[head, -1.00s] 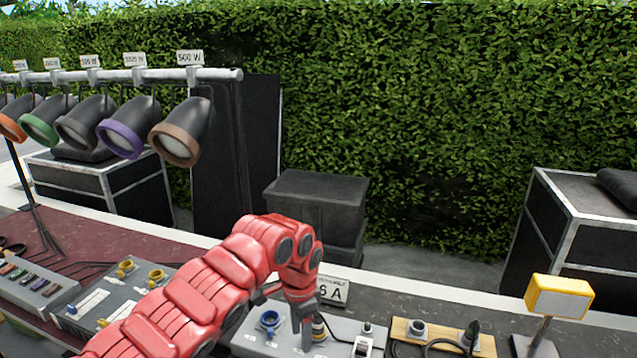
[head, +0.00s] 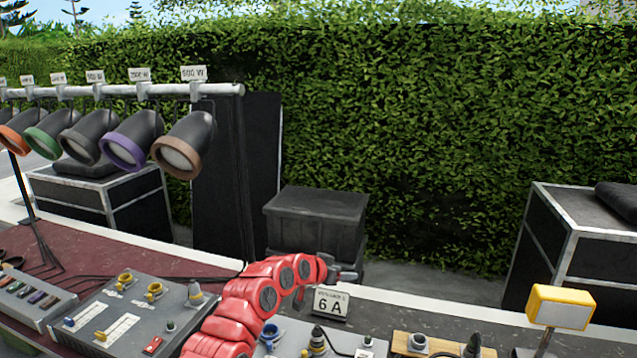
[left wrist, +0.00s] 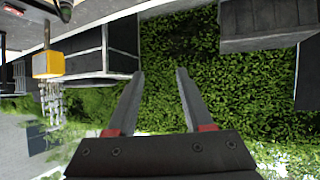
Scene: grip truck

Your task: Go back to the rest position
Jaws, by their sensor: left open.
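My left gripper (head: 318,288) is at the end of the red left arm, just above the counter at bottom centre of the head view. It is beside the small "6 A" sign (head: 331,304), and I cannot tell whether they touch. In the left wrist view the two fingers (left wrist: 160,75) stand apart with nothing between them, against the hedge. My right gripper is in neither view.
A control box (head: 120,310) with yellow and blue connectors is left of my arm. Another connector panel (head: 375,345) lies right of it. A yellow lamp (head: 560,307) stands at the right. Several spotlights (head: 180,145) hang from a rail (head: 120,92) at upper left.

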